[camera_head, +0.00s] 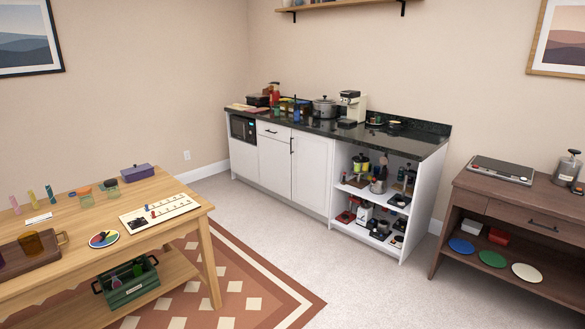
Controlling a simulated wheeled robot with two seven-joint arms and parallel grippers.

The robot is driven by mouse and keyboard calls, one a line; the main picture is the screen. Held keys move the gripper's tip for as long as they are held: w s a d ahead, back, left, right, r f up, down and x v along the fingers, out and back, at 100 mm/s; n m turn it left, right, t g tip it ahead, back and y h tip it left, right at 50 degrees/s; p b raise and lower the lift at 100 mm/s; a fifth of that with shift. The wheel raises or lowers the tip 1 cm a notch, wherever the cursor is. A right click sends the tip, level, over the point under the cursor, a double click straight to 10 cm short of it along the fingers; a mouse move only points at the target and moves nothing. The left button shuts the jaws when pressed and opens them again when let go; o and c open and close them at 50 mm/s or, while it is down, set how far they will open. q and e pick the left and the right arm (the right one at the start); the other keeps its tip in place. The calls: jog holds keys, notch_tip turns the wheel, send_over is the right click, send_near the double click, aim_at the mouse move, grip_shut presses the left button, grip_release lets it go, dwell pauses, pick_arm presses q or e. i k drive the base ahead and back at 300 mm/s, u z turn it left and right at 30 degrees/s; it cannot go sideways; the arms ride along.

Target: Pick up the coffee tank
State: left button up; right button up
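I cannot tell for sure which object is the coffee tank. A cream and black coffee machine (350,107) stands upright toward the right part of the black counter (420,147), by the back wall. A small white appliance (363,214) stands on the lower open shelf of the same cabinet. A grey canister with a black top (567,169) stands on the dark wooden table at the far right. All are small in the view and far from me. Neither of my grippers is in view.
A wooden table (187,190) with small items stands at the left, over a patterned rug (262,282). A dark wooden table (480,191) is at the right. Bare carpet (350,270) lies between them, open toward the white cabinet (313,165).

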aim_at(342, 115)
jog(key=u, duration=0.1)
jog(key=i, duration=4.45)
jog(key=z, duration=0.05)
